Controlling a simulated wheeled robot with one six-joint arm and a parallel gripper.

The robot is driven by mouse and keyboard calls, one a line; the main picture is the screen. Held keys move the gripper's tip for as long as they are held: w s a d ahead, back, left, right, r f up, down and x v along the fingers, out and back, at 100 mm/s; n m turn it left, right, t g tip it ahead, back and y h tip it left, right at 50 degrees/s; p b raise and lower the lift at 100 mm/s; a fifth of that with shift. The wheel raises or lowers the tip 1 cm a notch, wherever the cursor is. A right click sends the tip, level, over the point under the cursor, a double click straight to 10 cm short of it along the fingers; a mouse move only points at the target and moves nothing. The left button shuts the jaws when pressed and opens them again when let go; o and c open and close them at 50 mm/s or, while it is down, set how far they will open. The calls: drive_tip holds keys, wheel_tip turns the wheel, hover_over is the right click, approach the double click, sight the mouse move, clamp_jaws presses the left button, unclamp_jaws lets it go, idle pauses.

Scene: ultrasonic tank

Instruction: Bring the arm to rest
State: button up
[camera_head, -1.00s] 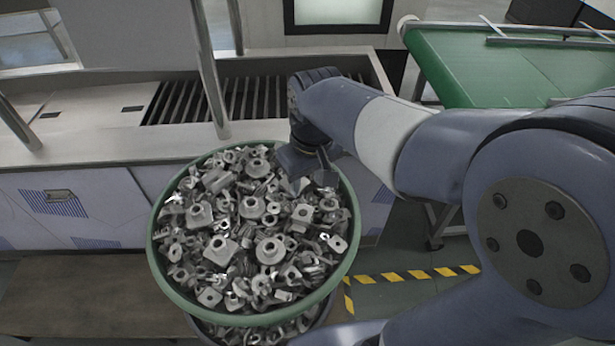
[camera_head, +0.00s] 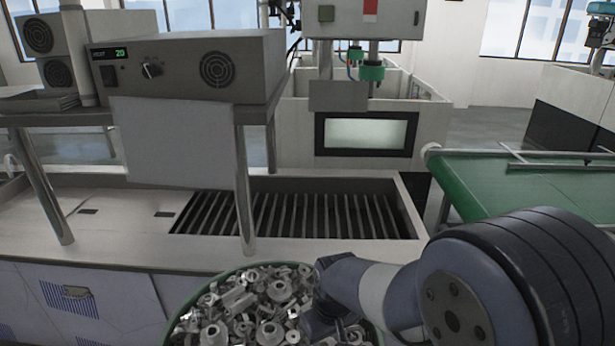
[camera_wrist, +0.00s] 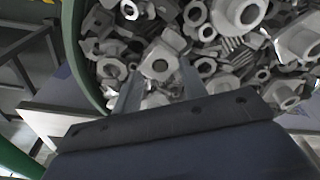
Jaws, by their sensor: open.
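My arm (camera_head: 395,293) reaches in from the lower right of the head view, bent, with its wrist low over the right part of a green-rimmed tub of metal parts. In the wrist view my gripper (camera_wrist: 158,88) shows two thin grey fingers set apart, with metal parts (camera_wrist: 245,15) seen between and beyond them. No part is clearly held. Whether the fingertips touch the parts cannot be told. The gripper's fingers are hidden in the head view.
The tub's green rim (camera_head: 196,296) stands against the front of a bench with a slatted tank (camera_head: 300,214). A control box (camera_head: 188,68) sits on a raised shelf with metal legs. A green conveyor (camera_head: 500,190) is at the right. A machine with a screen (camera_head: 366,134) stands behind.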

drive_tip(key=shift+f, duration=0.25)
drive_tip(key=shift+f, duration=0.1)
idle(0.3)
